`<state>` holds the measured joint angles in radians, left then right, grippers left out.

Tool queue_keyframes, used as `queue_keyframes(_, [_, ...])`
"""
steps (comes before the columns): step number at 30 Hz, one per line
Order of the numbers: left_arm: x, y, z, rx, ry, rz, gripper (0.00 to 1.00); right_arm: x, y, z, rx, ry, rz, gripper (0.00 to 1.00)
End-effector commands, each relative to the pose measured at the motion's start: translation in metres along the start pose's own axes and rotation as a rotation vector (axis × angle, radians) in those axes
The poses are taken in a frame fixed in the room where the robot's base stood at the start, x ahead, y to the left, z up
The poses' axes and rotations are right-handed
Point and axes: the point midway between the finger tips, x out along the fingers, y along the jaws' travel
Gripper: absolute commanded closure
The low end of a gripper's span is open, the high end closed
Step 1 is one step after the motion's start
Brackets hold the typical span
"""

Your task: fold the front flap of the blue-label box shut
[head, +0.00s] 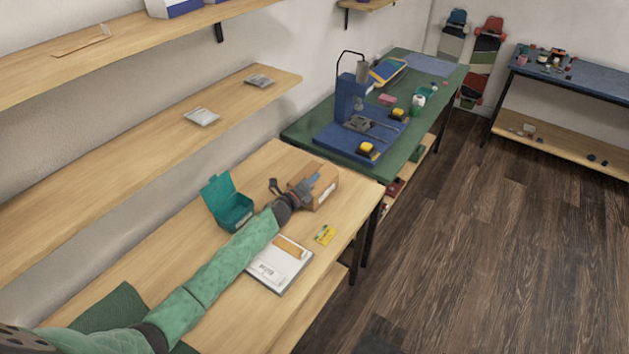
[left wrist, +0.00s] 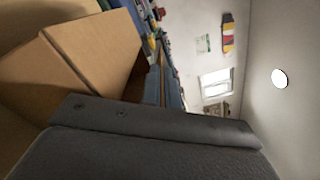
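The brown cardboard box (head: 327,187) stands on the wooden table, near the table's far end. It also fills the left part of the left wrist view (left wrist: 95,52), where cardboard panels show close up. My left gripper (head: 304,189) is at the near left side of the box and overlaps it in the head view. In the left wrist view its dark finger (left wrist: 160,122) lies just beside the cardboard; I cannot tell if it touches. I cannot tell how far the front flap is folded, and no blue label can be made out clearly. My right gripper is not in view.
A teal open-lidded box (head: 232,211) stands left of my left gripper. The green bench (head: 308,131) with a blue press (head: 349,97) is beyond. Wall shelves (head: 120,152) run along the left.

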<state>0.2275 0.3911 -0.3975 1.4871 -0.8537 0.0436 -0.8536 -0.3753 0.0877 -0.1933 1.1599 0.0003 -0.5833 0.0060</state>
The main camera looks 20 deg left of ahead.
Motion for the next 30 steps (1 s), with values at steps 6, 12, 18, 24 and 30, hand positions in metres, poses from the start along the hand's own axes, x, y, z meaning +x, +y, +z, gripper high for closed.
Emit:
queue_keyframes(6, [-0.0003,0.0065,-0.0002,-0.115,0.0,0.001,1.0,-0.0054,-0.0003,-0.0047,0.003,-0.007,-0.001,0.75])
queue_keyframes(12, [-0.0004,0.0062,-0.0002,-0.116,0.0,0.001,1.0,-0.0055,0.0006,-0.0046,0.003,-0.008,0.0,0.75])
queue_keyframes(18, [-0.0005,0.0064,-0.0003,-0.115,0.0,0.001,0.75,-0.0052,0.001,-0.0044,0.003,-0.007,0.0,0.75])
queue_keyframes(24, [-0.0009,0.0075,-0.001,-0.114,0.001,0.003,0.75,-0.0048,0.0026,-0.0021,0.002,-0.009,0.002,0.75])
queue_keyframes(30, [-0.0012,0.0083,-0.0016,-0.114,0.001,0.004,0.75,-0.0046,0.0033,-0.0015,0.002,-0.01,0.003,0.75])
